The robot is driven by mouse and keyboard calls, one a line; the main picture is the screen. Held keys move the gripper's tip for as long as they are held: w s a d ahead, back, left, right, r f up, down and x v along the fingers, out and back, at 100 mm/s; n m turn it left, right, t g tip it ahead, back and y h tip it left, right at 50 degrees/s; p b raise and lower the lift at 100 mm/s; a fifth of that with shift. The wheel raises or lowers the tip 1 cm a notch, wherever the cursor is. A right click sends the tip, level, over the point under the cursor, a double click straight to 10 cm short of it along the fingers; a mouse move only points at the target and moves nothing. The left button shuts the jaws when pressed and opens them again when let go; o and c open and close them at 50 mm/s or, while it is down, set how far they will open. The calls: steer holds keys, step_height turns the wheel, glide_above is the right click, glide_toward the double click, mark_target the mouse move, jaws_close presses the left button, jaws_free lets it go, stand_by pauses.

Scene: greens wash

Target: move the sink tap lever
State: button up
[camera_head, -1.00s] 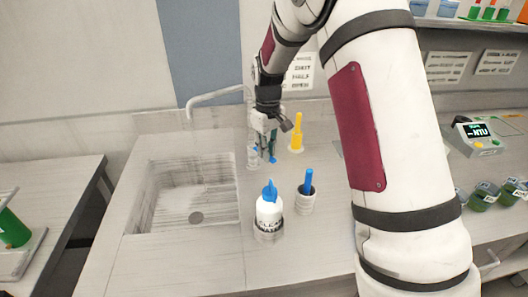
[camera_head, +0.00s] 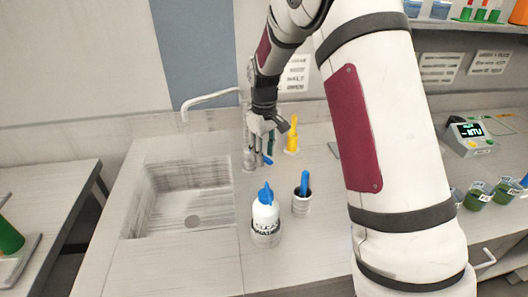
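The sink tap's white spout (camera_head: 208,98) curves out to the left over the sink (camera_head: 190,215), at the right side of the basin's back. The tap's body (camera_head: 249,150) stands on the counter behind the basin's right edge. My gripper (camera_head: 262,158) points down right beside the tap body, on its right, and overlaps it in the view. The tap lever is hidden or not distinct behind my gripper, so contact cannot be told. The finger gap is too small and covered to read.
A white wash bottle (camera_head: 266,222) with a blue top and a cup (camera_head: 301,205) with a blue handle stand in front of my gripper. A yellow bottle (camera_head: 291,138) stands behind it. A meter (camera_head: 470,138) and green beakers (camera_head: 477,196) are at right.

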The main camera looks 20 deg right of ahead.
step_height(320, 180, up, 12)
stand_by(0.5)
stand_by(0.3)
steer(key=s+a+r+m+t, duration=0.1)
steer(key=s+r, duration=0.4)
steer(key=s, duration=0.3)
steer(key=s+a+r+m+t, duration=0.1)
steer(key=s+r+t, duration=0.1)
steer(key=s+r, duration=0.5)
steer(key=s+a+f+m+t, duration=0.1)
steer(key=s+f, duration=0.1)
steer(key=s, duration=0.6)
steer(key=s+f+m+t, duration=0.1)
steer(key=s+f, duration=0.1)
steer(key=s, duration=0.7)
steer(key=shift+s+a+f+m, duration=0.15)
steer(key=shift+a+m, duration=0.15)
steer(key=shift+a, duration=0.05)
